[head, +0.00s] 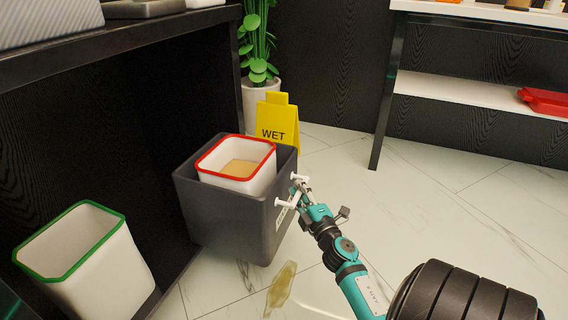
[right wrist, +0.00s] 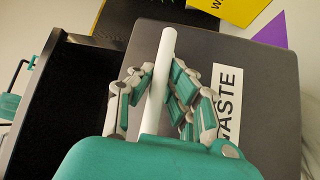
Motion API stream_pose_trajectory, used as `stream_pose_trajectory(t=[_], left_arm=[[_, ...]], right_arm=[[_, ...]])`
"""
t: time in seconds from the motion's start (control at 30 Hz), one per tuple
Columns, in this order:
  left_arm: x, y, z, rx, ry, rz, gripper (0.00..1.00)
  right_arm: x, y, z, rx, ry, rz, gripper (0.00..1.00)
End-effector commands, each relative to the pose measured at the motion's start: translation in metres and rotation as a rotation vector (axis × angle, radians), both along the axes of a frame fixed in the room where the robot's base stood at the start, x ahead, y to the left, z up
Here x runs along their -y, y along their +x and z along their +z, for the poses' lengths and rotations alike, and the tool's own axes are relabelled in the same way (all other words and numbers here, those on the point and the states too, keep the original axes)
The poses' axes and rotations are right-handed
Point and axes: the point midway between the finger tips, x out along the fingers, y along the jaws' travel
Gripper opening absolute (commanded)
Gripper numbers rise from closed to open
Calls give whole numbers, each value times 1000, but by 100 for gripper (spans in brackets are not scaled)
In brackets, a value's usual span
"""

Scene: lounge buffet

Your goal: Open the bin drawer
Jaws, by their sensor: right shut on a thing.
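The bin drawer (head: 238,232) is a dark grey box standing out from under the black counter at the left, and its inside shows from above. A white bin with a red rim (head: 240,183) stands in it. The drawer front carries a white bar handle (head: 284,203) and a white label, which reads "WASTE" in the right wrist view (right wrist: 228,95). My right gripper (head: 301,190) is at the drawer front. In the right wrist view its fingers are shut around the white handle bar (right wrist: 161,75). My left gripper is not in view.
A white bin with a green rim (head: 88,262) stands left of the drawer. A yellow wet-floor sign (head: 277,118) and a potted plant (head: 262,95) are behind it. A yellowish puddle (head: 281,287) lies on the floor. Open floor extends to the right.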

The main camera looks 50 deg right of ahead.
Motion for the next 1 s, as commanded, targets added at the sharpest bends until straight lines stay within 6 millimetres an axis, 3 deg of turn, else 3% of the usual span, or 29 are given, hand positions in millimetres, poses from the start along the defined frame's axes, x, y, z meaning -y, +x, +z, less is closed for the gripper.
stream_pose_trajectory(t=[0.2,0.6,0.63,0.8,1.0], left_arm=[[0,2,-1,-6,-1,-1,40],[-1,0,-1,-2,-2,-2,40],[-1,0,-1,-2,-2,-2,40],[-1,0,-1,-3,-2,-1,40],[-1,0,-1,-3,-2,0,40]], right_arm=[[6,-12,3,3,-4,-2,0],[7,-14,3,4,-5,-2,0],[7,-14,3,4,-6,-2,17],[7,-14,2,3,-3,-2,38],[6,-14,1,2,-1,-1,38]])
